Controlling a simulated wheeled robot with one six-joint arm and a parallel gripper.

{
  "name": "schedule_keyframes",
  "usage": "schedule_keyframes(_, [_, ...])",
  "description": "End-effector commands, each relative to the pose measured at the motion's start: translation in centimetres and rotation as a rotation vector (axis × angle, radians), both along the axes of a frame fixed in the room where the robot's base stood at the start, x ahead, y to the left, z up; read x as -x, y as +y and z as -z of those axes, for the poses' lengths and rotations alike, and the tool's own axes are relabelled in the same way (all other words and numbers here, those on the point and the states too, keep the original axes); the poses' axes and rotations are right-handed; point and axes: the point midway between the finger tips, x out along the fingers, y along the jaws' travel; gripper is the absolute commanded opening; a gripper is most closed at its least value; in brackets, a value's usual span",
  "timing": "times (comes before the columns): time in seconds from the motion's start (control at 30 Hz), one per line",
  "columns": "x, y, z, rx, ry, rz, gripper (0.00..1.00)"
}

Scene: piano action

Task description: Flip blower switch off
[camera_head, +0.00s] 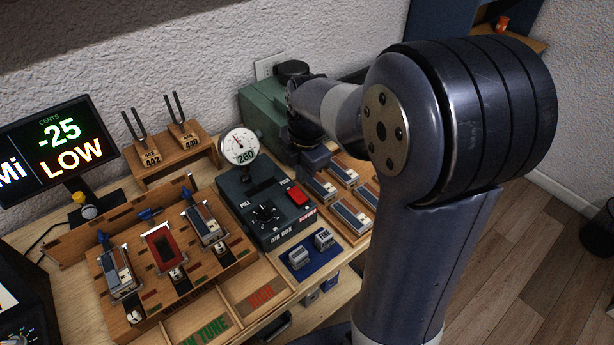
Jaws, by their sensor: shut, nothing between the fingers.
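The blower switch (298,195) is a red rocker on the right side of the top of the dark air box (262,228), above the red BLOWER label. Whether it is on or off is too small to tell. The air box also bears a black knob and a round white gauge (239,147) reading 260. My gripper (314,160) is at the end of my arm, behind the switch and a little to its right in the picture. It is shut and empty, apart from the switch; its fingertips are hard to make out.
Metal reed blocks (350,217) lie on a wooden rack right of the air box. Two small blocks sit on a blue pad (313,261) in front. A green case (264,110) stands behind. Tuning forks, a display (50,147) and a wooden reed bench (88,282) are left.

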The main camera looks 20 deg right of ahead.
Motion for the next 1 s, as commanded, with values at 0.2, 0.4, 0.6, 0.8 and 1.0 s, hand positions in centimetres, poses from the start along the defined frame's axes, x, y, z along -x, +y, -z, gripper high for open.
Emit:
schedule_keyframes(0.2, [0.5,-0.3,-4.8,0.0,-0.005,0.0,0.0])
schedule_keyframes(0.4, [0.8,-0.4,-7.3,0.0,-0.002,0.0,0.0])
schedule_keyframes(0.6, [1.0,-0.5,-7.9,0.0,0.0,0.001,0.0])
schedule_keyframes(0.8, [1.0,-0.5,-7.9,0.0,0.0,0.0,0.0])
schedule_keyframes(1.0, [0.6,-1.1,-7.7,-0.001,-0.004,0.001,0.0])
